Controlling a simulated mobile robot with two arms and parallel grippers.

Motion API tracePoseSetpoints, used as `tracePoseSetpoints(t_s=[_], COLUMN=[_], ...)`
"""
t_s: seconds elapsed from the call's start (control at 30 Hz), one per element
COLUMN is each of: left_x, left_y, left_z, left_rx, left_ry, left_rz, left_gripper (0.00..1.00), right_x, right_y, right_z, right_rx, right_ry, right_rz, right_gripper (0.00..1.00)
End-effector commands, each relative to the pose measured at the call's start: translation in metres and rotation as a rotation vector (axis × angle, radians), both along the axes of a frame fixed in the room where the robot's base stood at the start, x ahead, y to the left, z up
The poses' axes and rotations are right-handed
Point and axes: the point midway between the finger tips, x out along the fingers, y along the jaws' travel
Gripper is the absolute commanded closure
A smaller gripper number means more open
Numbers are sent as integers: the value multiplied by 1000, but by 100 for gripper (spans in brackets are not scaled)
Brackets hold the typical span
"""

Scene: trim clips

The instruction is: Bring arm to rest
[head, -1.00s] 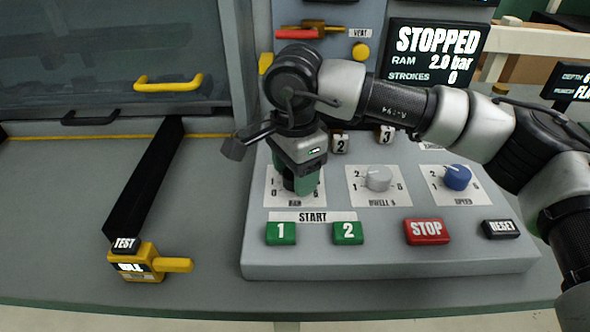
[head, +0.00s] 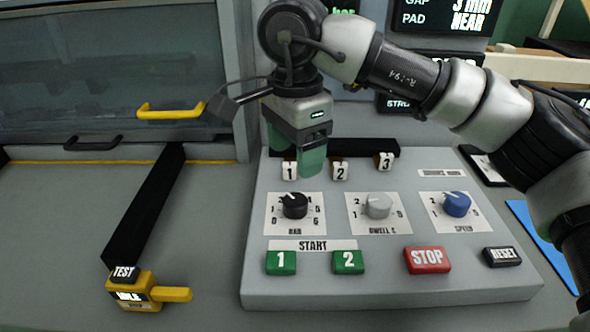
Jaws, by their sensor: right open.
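My right gripper (head: 298,158) is at the end of the arm that comes in from the right. Its green fingers point down, open and empty, above the back left of the control panel (head: 330,286), close to the numbered toggle switches 1 to 3. The black knob (head: 295,206), the grey knob (head: 378,206) and the blue knob (head: 457,204) are uncovered in front of it, and the fingers are apart from the black knob. The arm hides part of the screen behind it. My left gripper does not show.
Green START buttons 1 (head: 281,262) and 2 (head: 348,261), a red STOP button (head: 427,259) and a black RESET button (head: 502,256) line the panel's front. A yellow test unit (head: 135,291) stands front left. A yellow handle (head: 170,111) is on the guard window. The left bench is mostly clear.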

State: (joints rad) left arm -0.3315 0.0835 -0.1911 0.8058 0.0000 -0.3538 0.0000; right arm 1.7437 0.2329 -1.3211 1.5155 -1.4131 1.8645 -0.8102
Motion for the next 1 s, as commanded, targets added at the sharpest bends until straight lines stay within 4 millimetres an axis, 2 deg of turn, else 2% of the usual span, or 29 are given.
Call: tracePoseSetpoints(t_s=[0.1, 0.37, 0.47, 0.57, 0.8, 0.9, 1.0], left_x=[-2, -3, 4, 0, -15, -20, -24], left_y=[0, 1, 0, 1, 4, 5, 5], left_z=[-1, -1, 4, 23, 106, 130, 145], left_rx=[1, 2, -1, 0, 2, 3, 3], left_ry=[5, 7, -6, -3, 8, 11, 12], left_rz=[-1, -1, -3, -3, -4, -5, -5], left_gripper=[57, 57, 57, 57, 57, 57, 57], right_x=[0, 0, 0, 0, 0, 0, 0], right_y=[0, 0, 0, 0, 0, 0, 0], right_z=[7, 8, 12, 32, 123, 149, 166], right_rx=[0, 0, 1, 1, 1, 0, 0], right_ry=[1, 1, 1, 1, 1, 1, 1], right_rz=[0, 1, 1, 1, 1, 1, 1], right_gripper=[31, 31, 31, 31, 31, 31, 31])
